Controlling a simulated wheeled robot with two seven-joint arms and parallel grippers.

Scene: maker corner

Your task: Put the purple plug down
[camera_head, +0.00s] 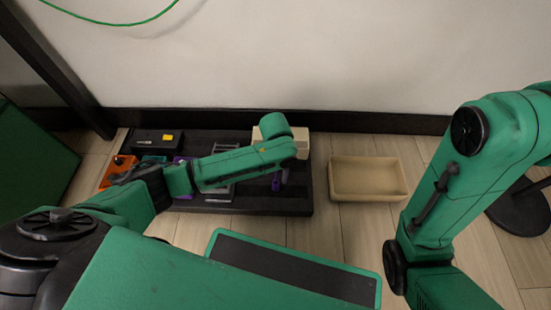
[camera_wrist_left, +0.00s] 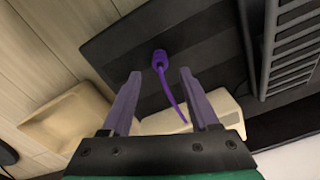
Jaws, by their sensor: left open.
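The purple plug (camera_wrist_left: 160,58) with its thin purple cord lies against the dark board (camera_wrist_left: 120,45) in the left wrist view. My left gripper (camera_wrist_left: 160,74) is open. Its two fingers stand either side of the cord, with the plug's head just beyond the tips, and neither finger visibly touches it. In the head view my left gripper (camera_head: 280,181) is over the right part of the dark board (camera_head: 245,203), and I cannot clearly make out the plug there. My right arm comes in from the right; its gripper is out of view.
An empty beige tray (camera_head: 368,179) stands right of the board. A cream box (camera_head: 301,146) sits at the board's back, behind my left gripper. A grey rack (camera_head: 218,190), a black box (camera_head: 150,143) and an orange item (camera_head: 116,170) are further left. The wall is close behind.

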